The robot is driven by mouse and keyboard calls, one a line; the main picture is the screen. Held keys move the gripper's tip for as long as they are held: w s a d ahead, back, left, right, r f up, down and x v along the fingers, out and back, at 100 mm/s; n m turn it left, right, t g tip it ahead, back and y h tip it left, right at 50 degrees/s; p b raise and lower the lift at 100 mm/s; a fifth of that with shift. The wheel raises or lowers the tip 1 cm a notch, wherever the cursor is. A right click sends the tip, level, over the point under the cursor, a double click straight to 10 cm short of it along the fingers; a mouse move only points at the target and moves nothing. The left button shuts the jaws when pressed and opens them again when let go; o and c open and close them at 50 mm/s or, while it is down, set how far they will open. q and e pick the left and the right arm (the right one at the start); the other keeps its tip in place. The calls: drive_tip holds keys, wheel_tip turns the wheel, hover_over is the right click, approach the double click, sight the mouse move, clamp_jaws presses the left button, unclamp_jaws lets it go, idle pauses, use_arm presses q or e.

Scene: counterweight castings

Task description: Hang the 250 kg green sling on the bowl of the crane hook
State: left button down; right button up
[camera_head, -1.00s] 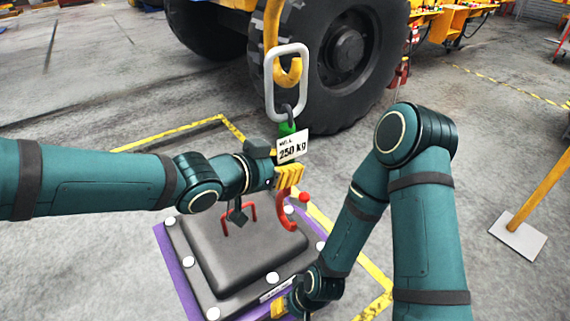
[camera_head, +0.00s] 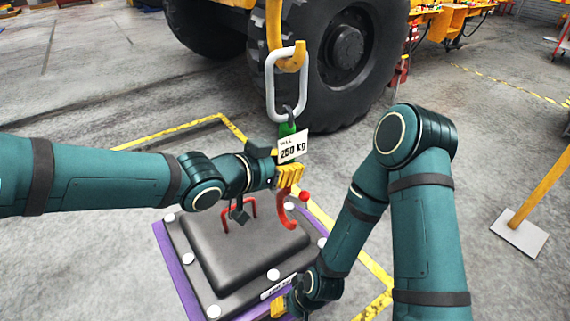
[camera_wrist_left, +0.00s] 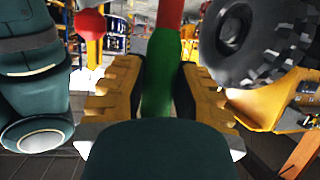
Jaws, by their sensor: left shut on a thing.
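The yellow crane hook (camera_head: 274,30) hangs at top centre in the head view. The sling has a pale oblong link (camera_head: 269,95), a green body (camera_head: 287,129), a white 250 kg tag (camera_head: 293,147) and a red lower hook (camera_head: 285,214). The link's upper end overlaps the crane hook's bowl and tip; whether it bears on the bowl I cannot tell. My left gripper (camera_head: 289,175) is shut on the sling below the tag. In the left wrist view, the green body (camera_wrist_left: 160,75) is between its yellow fingers. My right gripper (camera_head: 280,306) is low, partly hidden, its opening unclear.
A dark grey casting (camera_head: 240,265) with red handles (camera_head: 254,208) lies below on a purple-edged base (camera_head: 172,262). A large vehicle tyre (camera_head: 350,85) stands behind the hook. A yellow post on a pale plate (camera_head: 518,235) stands at right.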

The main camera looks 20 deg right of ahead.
use_arm(q)
drive_tip(key=shift+r, duration=0.15)
drive_tip(key=c, duration=0.8)
unclamp_jaws()
drive_tip(key=shift+o, duration=0.2)
drive_tip(key=shift+f, duration=0.2)
drive_tip(key=shift+v, duration=6.05)
drive_tip(key=w+a+f+n+y, duration=0.1)
drive_tip(key=w+a+f+n, duration=0.15)
drive_tip(key=f, duration=0.35)
drive_tip(key=w+a+f+n+y, duration=0.1)
drive_tip(key=f+n, duration=0.3)
drive_tip(key=f, duration=0.3)
drive_tip(key=w+a+f+n, duration=0.2)
drive_tip(key=f+n, duration=0.1)
drive_tip(key=f, duration=0.3)
drive_tip(key=s+a+f+n+g+y, duration=0.2)
drive_tip(key=s+f, duration=0.4)
drive_tip(key=f, duration=0.5)
drive_tip(key=s+a+f+n+g+y, duration=0.2)
drive_tip(key=s+a+f+y, duration=0.2)
drive_tip(key=f, duration=0.8)
drive_tip(key=s+a, duration=0.1)
drive_tip(key=s, duration=0.1)
drive_tip(key=shift+s+g, duration=0.3)
drive_tip(key=shift+g, duration=0.1)
